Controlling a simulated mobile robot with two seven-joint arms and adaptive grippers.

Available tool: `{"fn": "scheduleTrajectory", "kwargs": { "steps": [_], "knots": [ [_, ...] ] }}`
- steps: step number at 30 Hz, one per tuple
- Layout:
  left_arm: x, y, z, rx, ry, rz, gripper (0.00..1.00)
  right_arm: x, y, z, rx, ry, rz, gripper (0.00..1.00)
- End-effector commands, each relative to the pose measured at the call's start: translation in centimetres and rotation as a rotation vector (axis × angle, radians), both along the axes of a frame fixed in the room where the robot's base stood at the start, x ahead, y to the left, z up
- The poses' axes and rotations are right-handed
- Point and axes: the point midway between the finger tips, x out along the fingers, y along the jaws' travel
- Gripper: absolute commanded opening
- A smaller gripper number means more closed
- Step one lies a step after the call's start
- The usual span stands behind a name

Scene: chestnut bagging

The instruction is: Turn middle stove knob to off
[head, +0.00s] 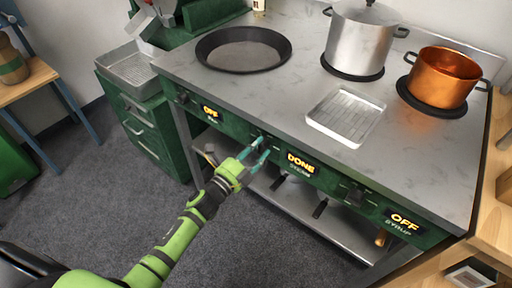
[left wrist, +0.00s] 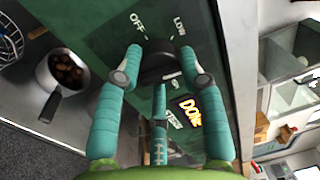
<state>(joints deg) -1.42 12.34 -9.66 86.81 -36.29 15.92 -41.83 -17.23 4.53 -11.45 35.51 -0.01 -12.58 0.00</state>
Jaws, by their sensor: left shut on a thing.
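The middle stove knob (head: 258,138) is on the green front panel of the stove. It is dark and shows at the top middle of the left wrist view (left wrist: 158,62), with the labels OFF and LOW around it. My left gripper (head: 255,153) is at the panel, its teal fingers on both sides of the knob and shut on it. The fingers partly hide the knob. The middle display (head: 301,162) reads DONE. My right gripper is not in view.
Displays at the left (head: 210,112) and right (head: 403,221) read OFF. A flat pan (head: 243,50), a silver pot (head: 358,40), a copper pot (head: 444,76) and a metal tray (head: 346,115) stand on the stove top. A saucepan (left wrist: 48,100) shows below the panel.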

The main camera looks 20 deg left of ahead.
Motion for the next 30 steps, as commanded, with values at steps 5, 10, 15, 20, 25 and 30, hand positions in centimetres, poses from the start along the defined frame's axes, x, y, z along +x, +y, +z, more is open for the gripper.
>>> {"fn": "scheduleTrajectory", "kwargs": {
  "steps": [5,10,15,20,25,30],
  "knots": [
    [-0.3,-0.4,-0.4,-0.157,0.07,-0.005,0.07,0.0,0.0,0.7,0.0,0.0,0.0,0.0],
    [-0.4,-0.5,-0.4,-0.307,0.124,-0.006,0.07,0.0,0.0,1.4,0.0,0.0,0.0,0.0],
    [-0.4,-0.5,-0.4,-0.459,0.18,-0.005,0.07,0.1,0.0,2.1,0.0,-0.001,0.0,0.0],
    [-0.4,-0.5,-0.3,-0.602,0.232,-0.004,0.07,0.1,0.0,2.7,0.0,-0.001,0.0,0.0],
    [-0.4,-0.5,-0.2,-0.754,0.287,-0.003,0.07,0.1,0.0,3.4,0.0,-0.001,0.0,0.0],
    [-0.4,-0.5,-0.2,-0.905,0.342,-0.002,0.07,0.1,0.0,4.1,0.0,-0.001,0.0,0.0]
  ]
}}
